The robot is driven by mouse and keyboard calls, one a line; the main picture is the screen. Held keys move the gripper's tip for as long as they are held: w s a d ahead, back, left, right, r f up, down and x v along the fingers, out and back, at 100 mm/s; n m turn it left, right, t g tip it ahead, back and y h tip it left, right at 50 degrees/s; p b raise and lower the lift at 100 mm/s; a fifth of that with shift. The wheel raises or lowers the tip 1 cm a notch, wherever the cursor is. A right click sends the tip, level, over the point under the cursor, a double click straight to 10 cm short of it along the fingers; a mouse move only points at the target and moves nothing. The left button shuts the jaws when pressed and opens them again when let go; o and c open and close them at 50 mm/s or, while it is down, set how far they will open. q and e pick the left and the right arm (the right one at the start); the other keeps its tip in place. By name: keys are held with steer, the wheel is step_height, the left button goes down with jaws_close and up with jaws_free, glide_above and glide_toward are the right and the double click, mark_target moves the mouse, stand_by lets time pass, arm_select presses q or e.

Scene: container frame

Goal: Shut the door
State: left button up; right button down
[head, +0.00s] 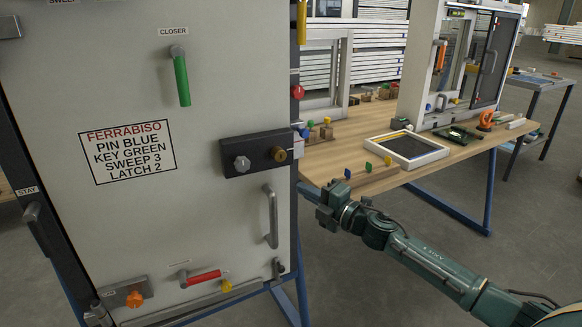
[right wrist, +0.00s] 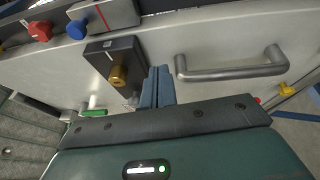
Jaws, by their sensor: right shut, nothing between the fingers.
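The door (head: 215,60) is a large pale grey panel on the left of the head view, with a printed label (head: 128,152). It carries a grey pull handle (head: 272,216) and a black lock block (head: 255,154) with a brass knob. I cannot tell how far the door stands from its frame. My right gripper (head: 326,212) is shut and empty, just right of the door's right edge. In the right wrist view its fingertips (right wrist: 158,84) point toward the door (right wrist: 225,35), between the lock block (right wrist: 105,62) and the handle (right wrist: 232,70). My left gripper is out of view.
A green lever (head: 182,80), a red-handled lever (head: 202,277) and an orange knob (head: 134,299) stick out from the door. A wooden workbench (head: 440,165) with a white tray frame (head: 432,160) stands behind my right arm. Grey floor is open at the lower right.

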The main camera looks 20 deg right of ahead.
steer(key=s+a+r+m+t+h+p, duration=0.1)
steer(key=s+a+r+m+h+p, duration=0.1)
steer(key=s+m+h, duration=0.4)
steer(key=n, duration=0.1)
glide_toward(289, 174)
steer(key=shift+h, duration=0.3)
steer(key=w, duration=0.2)
steer(key=w+a+r, duration=0.1)
steer(key=w, duration=0.1)
steer(key=w+a+r, duration=0.1)
steer(key=w, duration=0.1)
steer(key=shift+w+a+r+b, duration=0.1)
steer(key=shift+w+a+b, duration=0.05)
steer(key=shift+w+b, duration=0.2)
